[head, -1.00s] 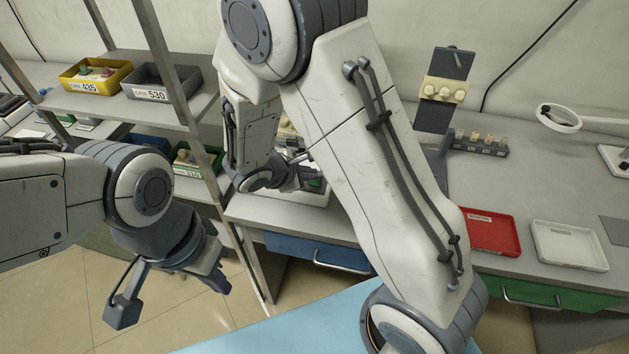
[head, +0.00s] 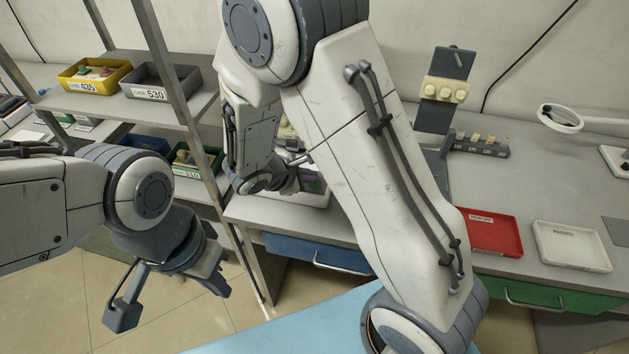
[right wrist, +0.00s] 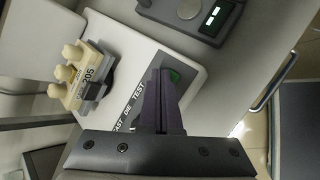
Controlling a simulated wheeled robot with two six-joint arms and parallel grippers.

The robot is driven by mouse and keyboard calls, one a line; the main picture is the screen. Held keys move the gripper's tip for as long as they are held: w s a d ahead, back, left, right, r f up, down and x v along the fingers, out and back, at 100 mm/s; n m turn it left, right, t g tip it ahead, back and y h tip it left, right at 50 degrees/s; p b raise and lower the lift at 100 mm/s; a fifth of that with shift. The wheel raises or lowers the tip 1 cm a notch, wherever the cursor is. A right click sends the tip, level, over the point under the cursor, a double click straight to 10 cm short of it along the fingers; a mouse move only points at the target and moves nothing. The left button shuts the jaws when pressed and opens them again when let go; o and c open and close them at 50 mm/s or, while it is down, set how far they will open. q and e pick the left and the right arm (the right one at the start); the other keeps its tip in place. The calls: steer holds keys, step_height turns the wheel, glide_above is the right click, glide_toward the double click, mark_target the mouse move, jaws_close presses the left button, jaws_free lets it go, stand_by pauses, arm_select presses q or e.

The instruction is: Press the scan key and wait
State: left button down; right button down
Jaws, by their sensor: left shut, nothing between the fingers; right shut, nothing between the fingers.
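The white test device (right wrist: 190,78), lettered "CAST DIE TEST", stands on the bench; part of it shows in the head view (head: 318,198) behind my right arm. A cream block marked 205 (right wrist: 83,75), with several rounded pegs, sits on the device. My left gripper (head: 218,284) is shut and empty, low over the floor at left.
A dark instrument with a lit green display (right wrist: 213,18) is near the device. Shelves with a yellow bin (head: 95,75) and a grey bin (head: 160,82) stand at left. A red tray (head: 490,232) and a white tray (head: 570,247) lie on the right bench.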

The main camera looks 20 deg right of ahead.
mark_target(311, 184)
steer(key=shift+f, duration=0.15)
stand_by(0.3)
steer(key=shift+r+p, duration=0.5)
steer(key=shift+r, duration=0.4)
steer(key=shift+r+p, duration=1.95)
steer(key=shift+r, duration=0.65)
steer(key=shift+f, duration=0.1)
